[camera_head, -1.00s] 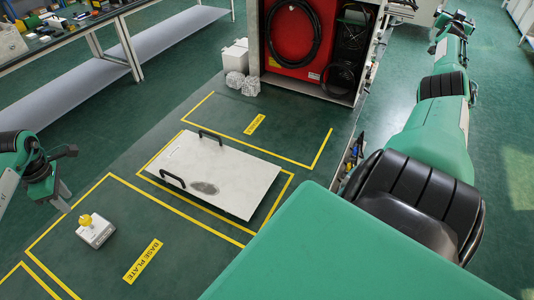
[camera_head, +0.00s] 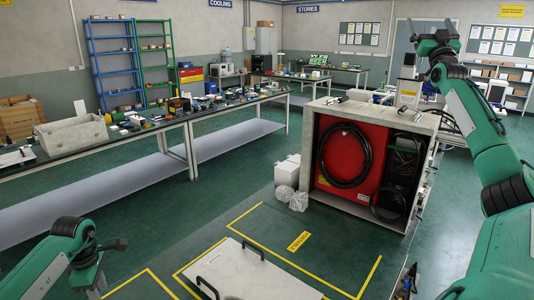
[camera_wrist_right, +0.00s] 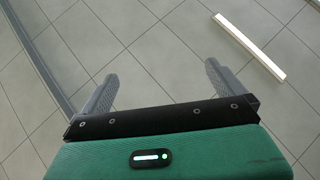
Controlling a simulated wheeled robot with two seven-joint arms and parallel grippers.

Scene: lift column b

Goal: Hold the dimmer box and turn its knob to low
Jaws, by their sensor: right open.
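The dimmer box does not show in either view now. My right gripper (camera_head: 437,38) is raised at the upper right of the head view, its fingers pointing up and apart. My left gripper (camera_head: 99,284) is at the bottom left of the head view, partly cut off by the lower edge. Its fingers are too unclear to tell open from shut.
A grey plate with two black handles (camera_head: 246,277) lies on the floor inside yellow lines. An open cabinet with a red panel (camera_head: 356,160) stands behind it. A long workbench (camera_head: 186,118) with many parts runs along the left. Green floor lies between.

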